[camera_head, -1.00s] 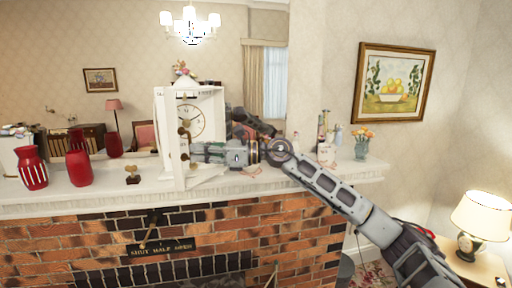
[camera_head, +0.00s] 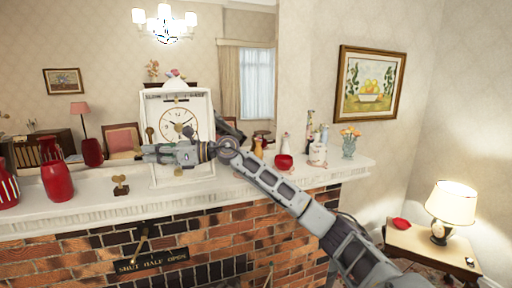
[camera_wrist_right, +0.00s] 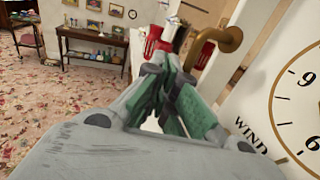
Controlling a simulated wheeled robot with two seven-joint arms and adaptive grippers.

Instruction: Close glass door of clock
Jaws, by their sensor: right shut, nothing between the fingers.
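The white clock (camera_head: 207,105) stands on the mantel, with its dial (camera_head: 179,123) facing me. Its door frame (camera_head: 145,108) looks roughly flush with the front in the head view; I cannot tell whether it is fully closed. A brass knob (camera_head: 150,133) is at the left of the front. My right gripper (camera_head: 144,152) is shut and empty across the lower front of the clock, pointing left. In the right wrist view, the shut fingers (camera_wrist_right: 170,70) are below a brass handle (camera_wrist_right: 222,38), with the dial (camera_wrist_right: 306,105) at the right. Contact cannot be told. My left gripper is not in view.
Red vases (camera_head: 56,180) and a small brass ornament (camera_head: 120,186) stand left of the clock on the mantel (camera_head: 90,203). A mirror is behind.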

